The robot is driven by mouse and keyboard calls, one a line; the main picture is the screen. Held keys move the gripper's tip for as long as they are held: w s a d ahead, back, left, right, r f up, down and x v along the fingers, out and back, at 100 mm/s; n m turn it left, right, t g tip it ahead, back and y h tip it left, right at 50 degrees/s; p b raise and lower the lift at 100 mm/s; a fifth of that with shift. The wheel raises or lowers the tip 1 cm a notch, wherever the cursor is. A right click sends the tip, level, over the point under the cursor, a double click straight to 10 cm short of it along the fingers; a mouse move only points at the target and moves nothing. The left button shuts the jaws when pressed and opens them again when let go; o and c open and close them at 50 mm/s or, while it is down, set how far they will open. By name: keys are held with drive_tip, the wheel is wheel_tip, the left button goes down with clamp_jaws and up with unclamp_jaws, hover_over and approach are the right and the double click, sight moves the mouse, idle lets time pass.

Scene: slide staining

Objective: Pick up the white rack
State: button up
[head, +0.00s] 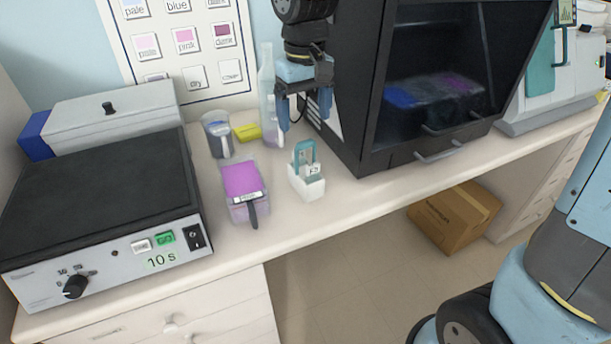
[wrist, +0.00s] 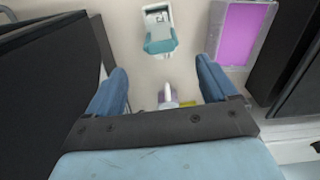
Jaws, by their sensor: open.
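The white rack (head: 307,187) stands upright on the bench, with a teal handle (head: 304,153) rising above it and a small label on its front. In the wrist view, the rack (wrist: 157,14) is at the top middle, with its teal handle (wrist: 160,42) seen from above. My gripper (head: 305,122) is open and empty, above the bench and behind the rack in the head view. In the wrist view, the fingers of my gripper (wrist: 168,88) are spread wide, and the rack lies beyond their tips, touching neither.
A tub of pink liquid (head: 242,180) stands left of the rack. A hotplate (head: 100,200) fills the left bench. A dark-fronted cabinet (head: 360,130) stands close on the right. A cup (head: 217,135), yellow block (head: 248,132) and clear bottle (head: 268,95) stand behind.

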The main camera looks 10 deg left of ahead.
sight(305, 141)
drive_tip(key=shift+s+d+f, duration=0.1)
drive_tip(key=shift+s+f, duration=0.1)
drive_tip(key=shift+f, duration=1.95)
drive_tip(key=shift+s+f, duration=0.15)
drive_tip(key=shift+f, duration=2)
drive_tip(key=c, duration=1.5)
drive_tip(key=shift+o, duration=0.2)
drive_tip(key=shift+r, duration=0.1)
